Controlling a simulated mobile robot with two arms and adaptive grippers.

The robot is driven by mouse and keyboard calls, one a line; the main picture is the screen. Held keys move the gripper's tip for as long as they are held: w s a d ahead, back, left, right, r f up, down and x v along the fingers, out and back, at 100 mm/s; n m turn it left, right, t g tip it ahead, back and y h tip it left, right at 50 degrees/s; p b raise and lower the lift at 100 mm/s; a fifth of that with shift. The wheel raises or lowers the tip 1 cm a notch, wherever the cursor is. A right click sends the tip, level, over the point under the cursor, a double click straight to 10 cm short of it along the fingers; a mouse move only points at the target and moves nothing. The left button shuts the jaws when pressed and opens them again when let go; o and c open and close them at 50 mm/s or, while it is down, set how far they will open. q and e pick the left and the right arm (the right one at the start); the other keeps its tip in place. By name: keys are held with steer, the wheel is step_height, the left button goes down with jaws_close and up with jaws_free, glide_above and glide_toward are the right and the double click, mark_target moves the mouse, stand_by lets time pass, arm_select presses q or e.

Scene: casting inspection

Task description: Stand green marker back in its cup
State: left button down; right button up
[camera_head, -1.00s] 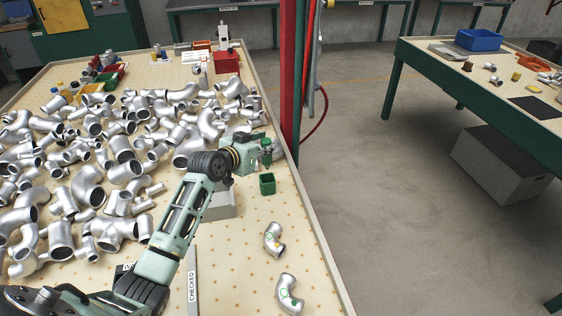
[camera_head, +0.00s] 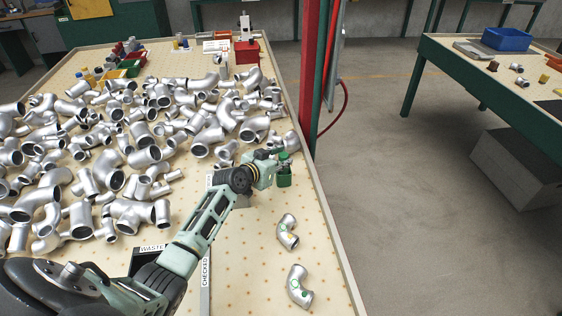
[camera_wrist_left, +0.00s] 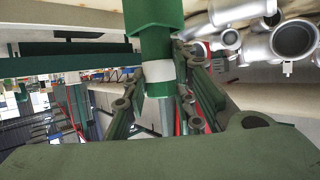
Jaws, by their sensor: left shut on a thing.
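The green marker, with a white band, shows in the left wrist view (camera_wrist_left: 157,45), upright in the picture between my fingers. My left gripper (camera_head: 281,160) is shut on it; its fingers also show in the left wrist view (camera_wrist_left: 160,72). The small green square cup (camera_head: 285,180) stands on the table directly below the gripper in the head view. In the left wrist view the cup (camera_wrist_left: 153,14) meets the marker's end at the top edge. I cannot tell how far the marker's end is inside the cup. My right gripper is not in view.
Many silver pipe elbows (camera_head: 145,155) crowd the table to the left. Two marked elbows (camera_head: 288,232) lie in front of the cup near the right rim (camera_head: 328,220). A red post (camera_head: 310,75) stands beyond that rim. A grey block sits partly hidden behind my arm.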

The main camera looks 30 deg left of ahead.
arm_select(q)
steer(key=shift+f, duration=0.3)
steer(key=shift+f, duration=0.15)
steer(key=c, duration=1.4)
jaws_free()
steer(key=shift+c, duration=0.2)
steer(key=d+b+v, duration=0.1)
steer(key=v, duration=0.6)
steer(key=shift+s+a, duration=0.4)
steer(key=shift+a, duration=0.05)
